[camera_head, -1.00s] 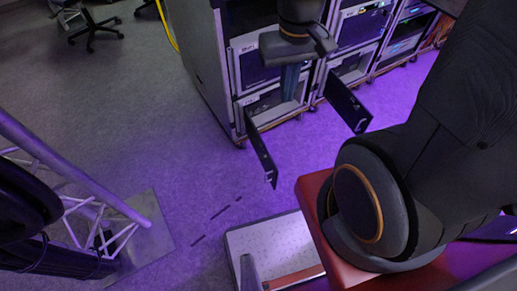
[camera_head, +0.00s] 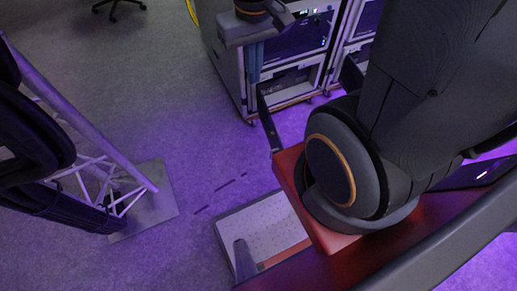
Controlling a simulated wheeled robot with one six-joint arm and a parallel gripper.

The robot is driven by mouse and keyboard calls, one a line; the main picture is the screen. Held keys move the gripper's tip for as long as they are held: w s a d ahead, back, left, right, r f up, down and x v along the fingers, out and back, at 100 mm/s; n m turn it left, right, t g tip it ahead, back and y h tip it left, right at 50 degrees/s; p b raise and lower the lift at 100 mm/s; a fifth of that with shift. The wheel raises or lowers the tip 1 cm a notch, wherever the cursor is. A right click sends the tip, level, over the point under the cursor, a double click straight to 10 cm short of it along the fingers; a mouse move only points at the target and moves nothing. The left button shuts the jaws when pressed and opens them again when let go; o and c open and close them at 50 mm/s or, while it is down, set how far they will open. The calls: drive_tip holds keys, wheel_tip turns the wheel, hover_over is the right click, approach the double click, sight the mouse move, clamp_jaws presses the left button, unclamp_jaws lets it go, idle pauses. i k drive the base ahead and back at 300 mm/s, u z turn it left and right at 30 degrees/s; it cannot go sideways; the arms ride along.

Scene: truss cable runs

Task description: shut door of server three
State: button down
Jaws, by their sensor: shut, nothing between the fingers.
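A row of server cabinets (camera_head: 284,76) stands at the top of the head view. The leftmost cabinet's lower dark door (camera_head: 268,122) stands swung open, its edge pointing toward me. A second open door (camera_head: 352,77) shows behind it to the right, partly hidden by my arm. I see no readable number, so I cannot tell which is server three. My gripper (camera_head: 255,68) points down in front of the leftmost cabinet's left front edge, near the top of the near door. Its fingers look closed and empty. I cannot tell whether it touches the door.
A metal truss (camera_head: 88,118) on a flat plate (camera_head: 152,200) stands at the left, with dark cables near it. A perforated light panel (camera_head: 262,228) lies low in the middle. An office chair (camera_head: 118,8) is far back. The floor between truss and cabinets is clear.

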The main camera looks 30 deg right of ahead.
sight(276, 145)
drive_tip(key=u, duration=0.4)
drive_tip(key=k, duration=0.95)
drive_tip(key=z, duration=0.95)
drive_tip(key=i, duration=0.5)
